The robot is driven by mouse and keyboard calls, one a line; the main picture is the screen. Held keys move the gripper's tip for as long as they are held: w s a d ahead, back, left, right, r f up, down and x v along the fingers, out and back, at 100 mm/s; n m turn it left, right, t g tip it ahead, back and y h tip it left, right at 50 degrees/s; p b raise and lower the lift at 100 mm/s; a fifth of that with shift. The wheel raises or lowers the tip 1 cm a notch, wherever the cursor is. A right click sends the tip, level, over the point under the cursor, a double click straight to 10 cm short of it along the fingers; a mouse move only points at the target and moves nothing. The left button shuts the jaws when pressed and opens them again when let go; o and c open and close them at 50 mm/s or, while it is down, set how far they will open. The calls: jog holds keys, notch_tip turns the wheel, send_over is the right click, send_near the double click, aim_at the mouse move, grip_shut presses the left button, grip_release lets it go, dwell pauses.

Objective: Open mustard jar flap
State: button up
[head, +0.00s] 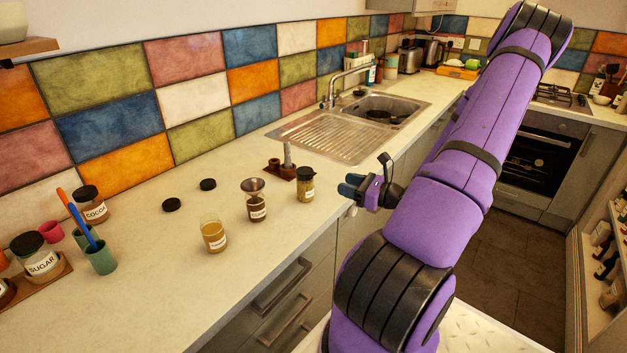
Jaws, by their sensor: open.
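A small jar with a dark closed top (305,184) and yellowish-olive contents stands upright near the counter's front edge. Its label is too small to read, so I cannot tell for sure that it is the mustard jar; no separate flap can be made out. An open jar with yellow contents (213,235) stands further left, also with an unreadable label. My gripper (349,187) is open and looks empty. It is just right of the dark-topped jar, apart from it, by the counter's front edge.
A jar with a funnel (256,202) stands between both jars. Two black lids (171,205) (208,184) lie behind. A brown stand with a grey upright piece (284,168) is behind the dark-topped jar. Sugar (40,258) and cocoa (91,205) jars and a pen cup (100,258) are left.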

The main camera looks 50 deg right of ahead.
aim_at(307, 171)
jog(key=w+a+m+h, duration=0.1)
jog(key=w, duration=0.9)
jog(key=shift+f, duration=0.35)
grip_shut()
